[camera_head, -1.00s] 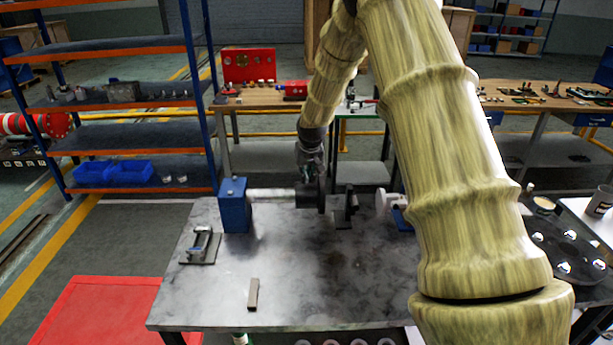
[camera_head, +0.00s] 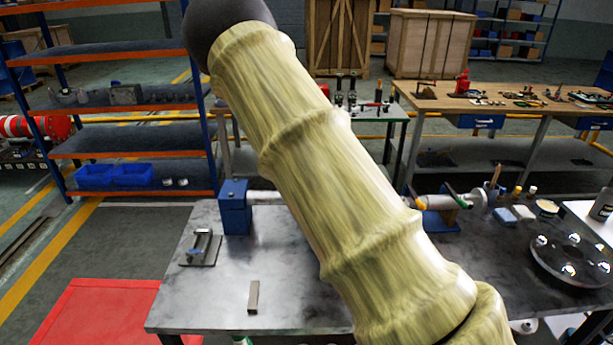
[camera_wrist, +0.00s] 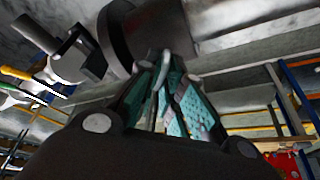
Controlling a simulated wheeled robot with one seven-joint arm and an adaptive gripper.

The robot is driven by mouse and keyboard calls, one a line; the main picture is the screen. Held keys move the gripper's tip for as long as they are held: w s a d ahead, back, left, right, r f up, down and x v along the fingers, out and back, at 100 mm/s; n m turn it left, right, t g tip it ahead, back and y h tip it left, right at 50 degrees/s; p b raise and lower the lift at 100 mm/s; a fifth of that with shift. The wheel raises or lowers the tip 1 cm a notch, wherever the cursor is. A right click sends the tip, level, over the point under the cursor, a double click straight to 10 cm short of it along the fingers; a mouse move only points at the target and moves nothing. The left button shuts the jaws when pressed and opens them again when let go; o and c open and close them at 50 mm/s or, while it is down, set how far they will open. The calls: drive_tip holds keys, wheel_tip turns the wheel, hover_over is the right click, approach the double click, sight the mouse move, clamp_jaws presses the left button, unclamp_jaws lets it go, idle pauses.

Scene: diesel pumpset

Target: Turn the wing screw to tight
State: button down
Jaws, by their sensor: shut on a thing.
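In the wrist view my gripper (camera_wrist: 165,92) has its teal-padded fingers closed around a thin pale piece, which looks like a wing of the wing screw (camera_wrist: 163,68). The piece lies between the fingertips, just below a dark round coupling body (camera_wrist: 150,30). How far the screw is turned cannot be told. In the head view my arm hides the gripper, the wing screw and the middle of the shaft line.
The grey workbench (camera_head: 200,290) carries a blue block (camera_head: 234,208) with a shaft, a small clamp-like fixture (camera_head: 203,248) and a loose bar (camera_head: 253,296). A grey cylindrical unit (camera_head: 465,203) and a dark round plate (camera_head: 572,262) stand to the right. Blue-orange shelving (camera_head: 125,140) is behind left.

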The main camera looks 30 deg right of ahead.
drive_tip(key=m, duration=0.1)
drive_tip(key=m+g, duration=0.1)
drive_tip(key=m, duration=0.2)
drive_tip(key=shift+w+r+m+g+b, duration=0.1)
drive_tip(key=shift+w+m+g+b, duration=0.15)
drive_tip(key=shift+m+g+b, duration=0.05)
drive_tip(key=shift+m+g, duration=0.7)
drive_tip(key=shift+m, duration=1.1)
drive_tip(key=c, duration=1.6)
unclamp_jaws()
drive_tip(key=shift+o, duration=0.2)
drive_tip(key=v, duration=1.1)
drive_tip(key=shift+w+r, duration=0.2)
drive_tip(key=shift+r, duration=0.2)
